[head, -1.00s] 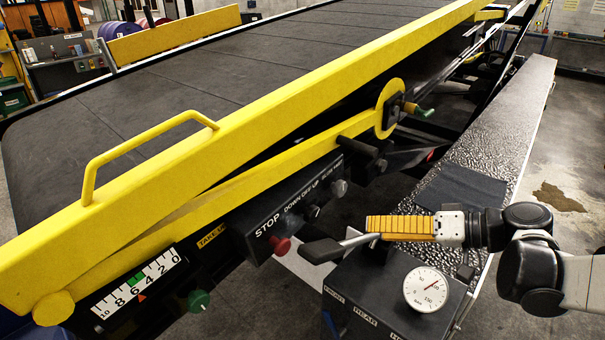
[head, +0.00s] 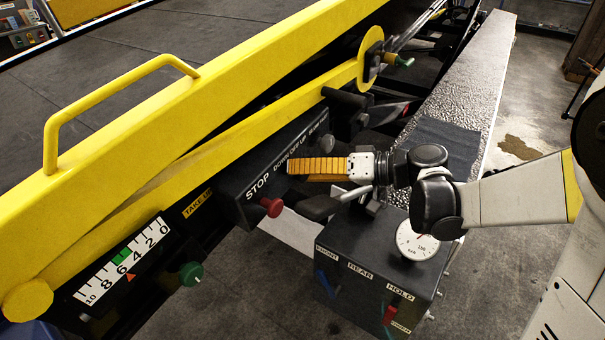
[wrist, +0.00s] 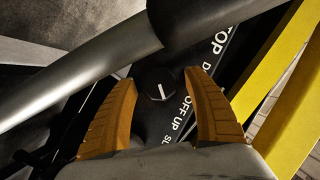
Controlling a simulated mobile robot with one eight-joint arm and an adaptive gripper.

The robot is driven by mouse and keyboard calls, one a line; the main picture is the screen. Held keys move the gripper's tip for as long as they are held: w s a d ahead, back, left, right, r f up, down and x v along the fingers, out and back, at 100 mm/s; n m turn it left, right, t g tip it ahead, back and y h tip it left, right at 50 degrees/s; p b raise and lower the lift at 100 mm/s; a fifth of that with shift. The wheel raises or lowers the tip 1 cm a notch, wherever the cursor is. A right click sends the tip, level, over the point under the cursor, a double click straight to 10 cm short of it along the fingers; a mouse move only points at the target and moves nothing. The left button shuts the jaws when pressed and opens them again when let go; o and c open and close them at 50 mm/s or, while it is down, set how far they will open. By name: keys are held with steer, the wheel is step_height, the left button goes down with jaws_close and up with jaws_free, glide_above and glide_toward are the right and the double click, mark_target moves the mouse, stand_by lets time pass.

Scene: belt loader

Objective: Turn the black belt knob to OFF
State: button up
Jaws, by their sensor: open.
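The black belt knob (wrist: 155,90) with a white pointer line shows in the wrist view, beside the DOWN OFF UP lettering on the black control panel (wrist: 190,134). I cannot tell surely which word the line points at. My gripper (wrist: 160,77) is open, with one orange finger on each side of the knob. Contact with the knob is not clear. In the head view my gripper (head: 291,167) is over the right part of the panel and hides the knob.
A red STOP knob (head: 271,207) sits left of my gripper. A grey lever (wrist: 75,75) crosses the wrist view close to the fingers. Below stands a black box with a gauge (head: 417,241). A yellow rail (head: 230,155) runs above the panel.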

steer(key=c, duration=1.2)
steer(key=shift+r, duration=0.1)
steer(key=n+t+h+p, duration=0.1)
steer(key=n+p, duration=0.1)
steer(key=n, duration=0.1)
steer(key=shift+a+h, duration=0.1)
steer(key=shift+h, duration=0.2)
steer(key=shift+n+t+h+p, duration=0.45)
steer(key=shift+n+t+h, duration=0.3)
steer(key=shift+n, duration=0.75)
